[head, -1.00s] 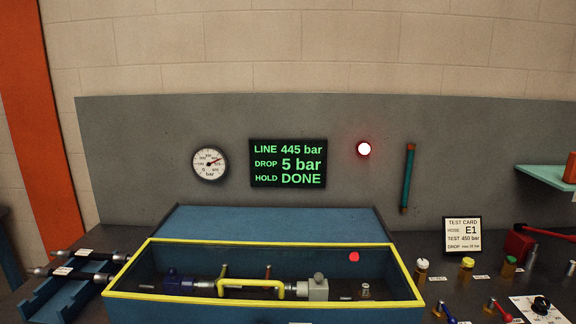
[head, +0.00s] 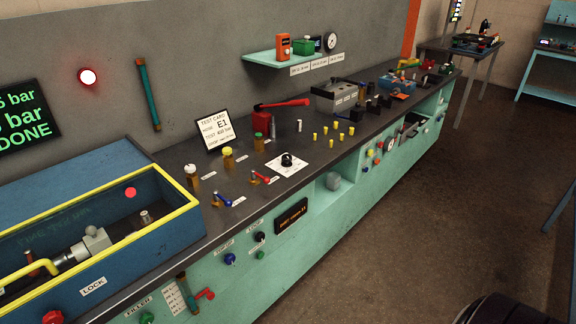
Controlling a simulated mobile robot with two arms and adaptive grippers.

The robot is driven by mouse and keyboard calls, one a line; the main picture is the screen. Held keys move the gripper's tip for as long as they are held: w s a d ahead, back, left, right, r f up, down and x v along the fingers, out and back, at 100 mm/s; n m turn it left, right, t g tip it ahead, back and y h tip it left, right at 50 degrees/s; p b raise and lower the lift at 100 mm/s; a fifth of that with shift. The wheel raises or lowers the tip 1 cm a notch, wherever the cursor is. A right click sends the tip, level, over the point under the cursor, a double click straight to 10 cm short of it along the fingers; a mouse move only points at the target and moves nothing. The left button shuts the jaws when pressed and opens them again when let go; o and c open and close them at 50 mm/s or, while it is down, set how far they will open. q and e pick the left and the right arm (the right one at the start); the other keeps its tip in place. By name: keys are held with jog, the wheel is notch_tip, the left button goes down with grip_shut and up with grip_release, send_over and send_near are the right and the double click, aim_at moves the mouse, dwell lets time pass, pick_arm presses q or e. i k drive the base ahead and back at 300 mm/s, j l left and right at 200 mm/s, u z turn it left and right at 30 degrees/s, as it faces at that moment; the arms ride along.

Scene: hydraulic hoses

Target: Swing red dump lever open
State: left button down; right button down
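A small red lever (head: 261,178) on a brass-coloured valve lies on the bench top, beside a similar blue lever (head: 222,200). Another red handle (head: 205,294) is on the bench front by a paper label. A long red handle (head: 283,104) tops a red block at the back of the bench. No readable label tells which is the dump lever. The yellow-rimmed blue test box (head: 168,226) is at the left, with fittings inside. Neither of my grippers is in view.
A green-text display (head: 27,115), cut off at the left, reads DONE. A red lamp (head: 88,76) glows on the back panel. The test card (head: 215,130) shows E1. Bottles and a white dial plate (head: 287,164) stand near the levers. The floor (head: 430,210) at right is clear.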

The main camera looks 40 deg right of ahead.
aim_at(253, 172)
jog(key=z, duration=0.9)
